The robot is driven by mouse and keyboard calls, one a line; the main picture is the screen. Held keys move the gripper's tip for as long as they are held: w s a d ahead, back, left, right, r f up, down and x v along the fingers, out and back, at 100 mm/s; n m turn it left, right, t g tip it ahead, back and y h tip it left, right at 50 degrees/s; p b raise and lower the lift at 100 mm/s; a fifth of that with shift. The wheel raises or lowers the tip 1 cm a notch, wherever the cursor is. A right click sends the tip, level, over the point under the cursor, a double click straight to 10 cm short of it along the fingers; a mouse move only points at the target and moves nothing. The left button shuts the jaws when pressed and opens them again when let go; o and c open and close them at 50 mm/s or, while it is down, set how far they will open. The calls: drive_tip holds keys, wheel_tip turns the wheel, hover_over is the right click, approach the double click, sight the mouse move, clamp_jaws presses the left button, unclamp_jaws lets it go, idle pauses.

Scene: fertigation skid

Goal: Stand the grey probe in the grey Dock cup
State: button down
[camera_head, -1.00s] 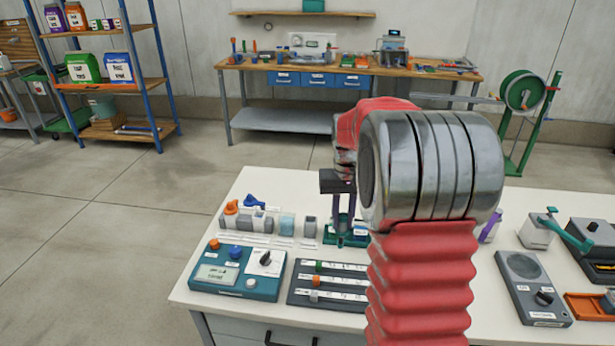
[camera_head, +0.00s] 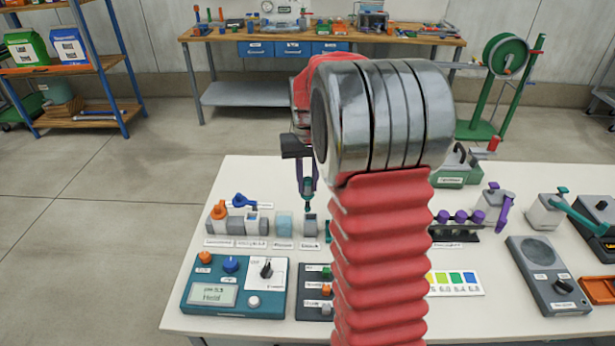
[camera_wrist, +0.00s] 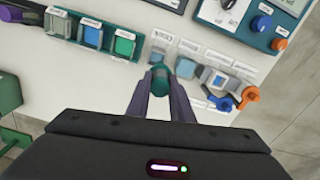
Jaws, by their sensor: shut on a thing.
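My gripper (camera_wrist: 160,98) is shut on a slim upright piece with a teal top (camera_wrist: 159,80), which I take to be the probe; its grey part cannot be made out. In the head view the purple fingers (camera_head: 307,183) hold this dark teal piece above the grey Dock cup (camera_head: 311,225), with its lower tip close over the cup; I cannot tell whether it is inside.
A light blue cup (camera_head: 284,224) stands just left of the Dock cup. Grey blocks with orange (camera_head: 219,210) and blue (camera_head: 244,201) fittings stand further left. A teal rack (camera_wrist: 124,46) is on the other side. A teal meter (camera_head: 235,285) lies in front.

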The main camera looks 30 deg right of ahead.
drive_tip(key=shift+s+d+f, duration=0.1)
drive_tip(key=shift+s+d, duration=0.1)
drive_tip(key=shift+d, duration=0.2)
wheel_tip(320, 180, down, 8)
drive_tip(key=shift+f, duration=0.15)
idle(0.9)
drive_tip(key=c, duration=1.5)
unclamp_jaws()
drive_tip(key=shift+r, duration=3.5)
